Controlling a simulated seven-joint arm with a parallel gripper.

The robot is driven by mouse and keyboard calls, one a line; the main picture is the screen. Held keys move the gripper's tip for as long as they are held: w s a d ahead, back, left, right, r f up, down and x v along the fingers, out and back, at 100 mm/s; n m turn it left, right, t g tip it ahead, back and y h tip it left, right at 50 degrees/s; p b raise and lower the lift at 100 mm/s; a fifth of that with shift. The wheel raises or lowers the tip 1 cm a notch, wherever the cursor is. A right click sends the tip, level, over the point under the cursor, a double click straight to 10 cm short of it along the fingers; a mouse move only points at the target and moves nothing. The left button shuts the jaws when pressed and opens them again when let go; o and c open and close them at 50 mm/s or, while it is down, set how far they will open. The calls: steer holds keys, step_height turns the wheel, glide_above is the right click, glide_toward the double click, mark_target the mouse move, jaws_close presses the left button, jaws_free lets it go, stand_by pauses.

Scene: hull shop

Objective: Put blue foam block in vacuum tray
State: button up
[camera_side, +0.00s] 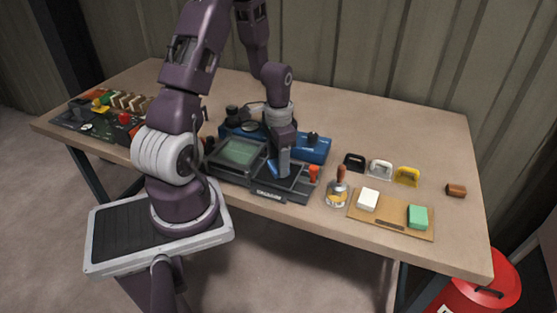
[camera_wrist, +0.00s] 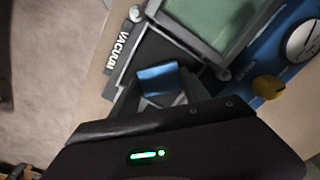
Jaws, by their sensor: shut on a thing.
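My gripper (camera_side: 281,172) is shut on the blue foam block (camera_wrist: 157,77), which shows between the fingers in the wrist view. In the side view the gripper points down over the dark vacuum tray (camera_side: 270,194) at the table's front edge. The tray's lettered rim also shows in the wrist view (camera_wrist: 122,42). The block is low over the tray's open part. I cannot tell whether it touches the tray floor. The tray's lid (camera_side: 238,153), a frame with a green pane, lies to the left of the gripper.
A board (camera_side: 391,211) holds white (camera_side: 368,199) and green (camera_side: 418,217) blocks.

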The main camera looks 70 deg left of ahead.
steer(key=shift+f, duration=0.5)
stand_by(0.4)
steer(key=o, duration=1.3)
steer(key=shift+o, duration=0.2)
step_height(320, 180, up, 7)
steer(key=shift+f, duration=0.15)
steer(key=shift+w+d+r, duration=0.1)
steer(key=shift+d+r, duration=0.05)
steer(key=shift+r, duration=0.3)
steer(key=s+d+r+t+y, duration=0.1)
steer(key=s+d+r+t, duration=0.25)
steer(key=d+r, duration=1.15)
steer(key=s+d+r+t+h, duration=0.1)
steer(key=s+d+r+t, duration=0.1)
steer(key=s+d+r, duration=0.2)
steer(key=s+d, duration=0.1)
steer(key=s, duration=0.2)
